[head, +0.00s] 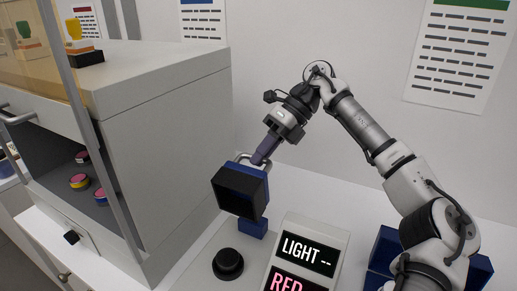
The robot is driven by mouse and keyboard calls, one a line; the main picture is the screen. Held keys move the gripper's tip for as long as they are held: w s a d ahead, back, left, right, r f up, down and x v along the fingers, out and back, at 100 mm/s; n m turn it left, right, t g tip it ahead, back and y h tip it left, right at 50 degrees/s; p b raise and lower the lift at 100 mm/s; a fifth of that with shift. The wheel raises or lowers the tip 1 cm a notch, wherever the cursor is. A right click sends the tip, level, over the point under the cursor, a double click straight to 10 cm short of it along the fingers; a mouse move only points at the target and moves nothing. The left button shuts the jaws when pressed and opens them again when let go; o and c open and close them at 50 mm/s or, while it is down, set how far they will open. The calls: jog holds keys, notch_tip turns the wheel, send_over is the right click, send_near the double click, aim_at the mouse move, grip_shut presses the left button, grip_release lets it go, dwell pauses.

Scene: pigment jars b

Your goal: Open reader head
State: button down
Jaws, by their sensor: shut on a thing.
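The reader head (240,192) is a dark blue box with a black face, seen right of the grey cabinet. It is tilted up, with its black face turned toward the camera. A metal handle (241,157) stands on its top edge. My gripper (258,159) reaches down from the upper right and is shut on this handle; the fingertips are partly hidden. A small blue block (252,228) shows below the head. A round black piece (228,263) stands on the pale base in front, apart from the head.
A display panel (308,248) reads "LIGHT --" and "RED" to the right. Blue containers (385,248) are at lower right, partly behind my arm. Printed sheets hang on the wall.

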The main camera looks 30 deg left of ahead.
jog(key=shift+w+f, duration=0.25)
jog(key=shift+f, duration=0.35)
jog(key=c, duration=1.9)
grip_release()
jog(key=o, duration=0.4)
jog(key=shift+w+a+f, duration=0.1)
jog(key=shift+w+a, duration=0.05)
jog(key=shift+o, duration=0.2)
jog(key=p+v, duration=0.1)
jog(key=v, duration=1.1)
jog(key=shift+p, duration=0.4)
jog(key=shift+w, duration=0.1)
